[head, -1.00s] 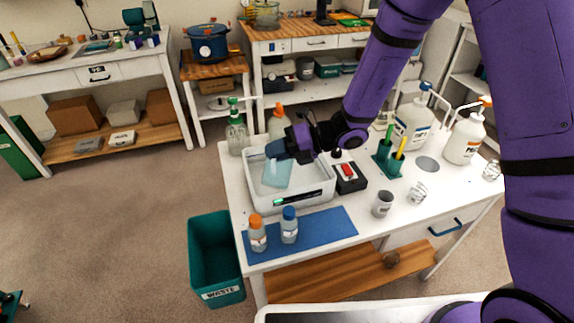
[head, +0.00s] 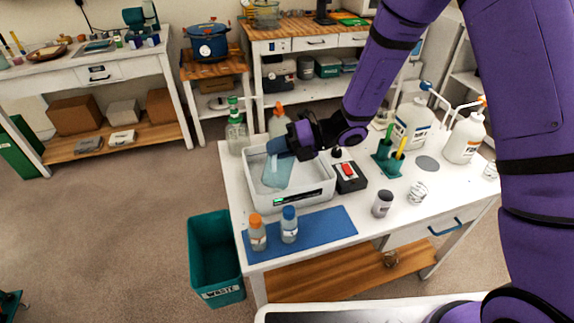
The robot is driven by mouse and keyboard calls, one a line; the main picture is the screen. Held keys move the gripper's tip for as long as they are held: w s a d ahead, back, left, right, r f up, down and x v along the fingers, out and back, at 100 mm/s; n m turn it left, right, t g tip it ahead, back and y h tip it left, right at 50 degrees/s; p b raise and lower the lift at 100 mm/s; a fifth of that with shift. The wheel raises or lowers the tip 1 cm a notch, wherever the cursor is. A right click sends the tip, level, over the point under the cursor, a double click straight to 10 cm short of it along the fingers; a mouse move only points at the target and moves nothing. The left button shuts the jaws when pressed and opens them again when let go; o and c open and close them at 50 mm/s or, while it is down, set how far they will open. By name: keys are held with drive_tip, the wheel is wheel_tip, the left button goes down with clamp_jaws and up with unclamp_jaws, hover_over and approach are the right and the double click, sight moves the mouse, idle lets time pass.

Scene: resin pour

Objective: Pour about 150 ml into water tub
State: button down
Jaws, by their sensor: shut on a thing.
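The water tub (head: 318,194) is a white, open rectangular tub with a small lit green display on its front wall. It stands on the white table at the left. My gripper (head: 292,143) is over the tub's back right part, shut on a pale blue translucent vessel (head: 277,174) by its darker blue-grey upper part. The vessel is tilted and hangs inside the tub's outline. I cannot tell whether it touches the tub, how much it holds, or whether liquid is flowing. The tub's back right rim is partly hidden by my gripper.
A black box with a red switch (head: 348,171) stands right of the tub. Orange-capped (head: 257,234) and blue-capped (head: 289,226) bottles stand on the blue mat (head: 330,224) in front. A green-topped bottle (head: 236,135) stands behind. A teal waste bin (head: 215,262) is on the floor.

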sight(273, 163)
drive_tip(key=shift+w, duration=0.15)
drive_tip(key=shift+w+d+f, duration=0.1)
drive_tip(key=shift+w+d, duration=0.05)
drive_tip(key=shift+w, duration=0.2)
drive_tip(key=shift+w+m, duration=0.1)
drive_tip(key=shift+m, duration=0.2)
drive_tip(key=shift+s+a+r+n+t, duration=0.15)
drive_tip(key=shift+s+n, duration=0.2)
drive_tip(key=shift+s, duration=0.25)
drive_tip(key=shift+s+a+r+n+t, duration=0.15)
drive_tip(key=shift+s+n, duration=0.2)
drive_tip(key=shift+s, duration=0.25)
drive_tip(key=shift+s+a+f+n+h, duration=0.1)
drive_tip(key=shift+s+n+h, duration=0.3)
drive_tip(key=shift+n, duration=0.2)
drive_tip(key=shift+s+f+t, duration=0.1)
drive_tip(key=shift+s+t, duration=0.1)
drive_tip(key=shift+t, duration=0.2)
drive_tip(key=shift+s+a+f+n+t+h, duration=0.15)
drive_tip(key=shift+s+f+n+t+h, duration=0.2)
drive_tip(key=shift+f+n, duration=0.35)
drive_tip(key=shift+s, duration=0.1)
